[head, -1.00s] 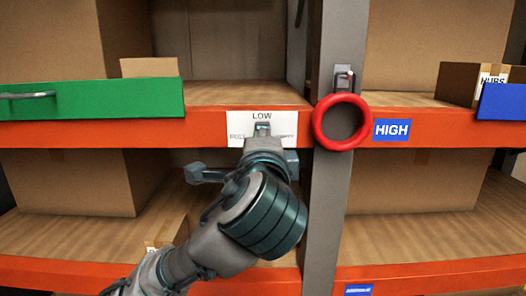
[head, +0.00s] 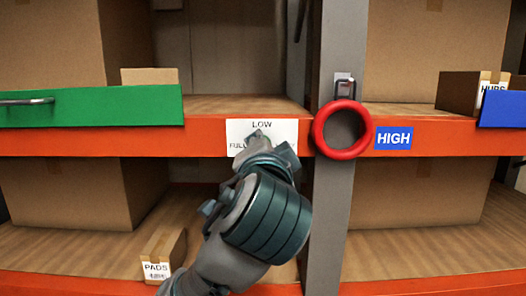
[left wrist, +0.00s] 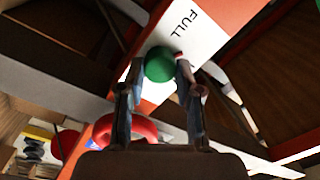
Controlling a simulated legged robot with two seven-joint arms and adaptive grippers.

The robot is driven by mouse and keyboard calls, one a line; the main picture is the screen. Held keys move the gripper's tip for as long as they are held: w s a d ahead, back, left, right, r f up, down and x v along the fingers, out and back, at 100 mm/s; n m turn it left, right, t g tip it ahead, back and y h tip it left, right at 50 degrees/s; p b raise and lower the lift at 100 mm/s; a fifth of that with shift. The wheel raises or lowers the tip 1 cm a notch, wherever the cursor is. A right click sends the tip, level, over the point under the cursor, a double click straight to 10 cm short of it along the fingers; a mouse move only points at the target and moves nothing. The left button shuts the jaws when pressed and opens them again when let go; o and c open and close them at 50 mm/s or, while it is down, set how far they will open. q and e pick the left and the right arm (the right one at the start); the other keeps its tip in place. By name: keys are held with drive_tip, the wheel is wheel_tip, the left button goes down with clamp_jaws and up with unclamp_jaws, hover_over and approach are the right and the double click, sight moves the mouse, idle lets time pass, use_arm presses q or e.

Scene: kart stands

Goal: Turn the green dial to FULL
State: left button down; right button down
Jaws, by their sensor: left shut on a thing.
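The green dial (left wrist: 159,65) sits between the two fingertips of my left gripper (left wrist: 160,72) in the left wrist view, and the gripper is shut on it. The dial is on a white plate (head: 290,126) on the orange shelf edge. The plate reads LOW at the top and FULL at the left; its right-hand word is mostly covered. FULL also shows beside the dial in the left wrist view. In the head view my left gripper (head: 258,140) covers nearly all of the dial. I cannot tell which mark the dial points to. My right gripper is not in view.
A red ring (head: 317,128) hangs on the grey post just right of the plate, close to my gripper. A blue HIGH label (head: 394,138) is beyond it. A green drawer front (head: 120,107) is at left. A small PADS box (head: 163,254) stands on the lower shelf.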

use_arm(q)
drive_tip(key=shift+w+f, duration=0.15)
drive_tip(key=shift+f, duration=0.05)
drive_tip(key=c, duration=0.8)
unclamp_jaws()
drive_tip(key=s, duration=0.7)
drive_tip(key=shift+d+f, duration=0.15)
drive_tip(key=shift+d, duration=0.1)
drive_tip(key=shift+w, duration=0.15)
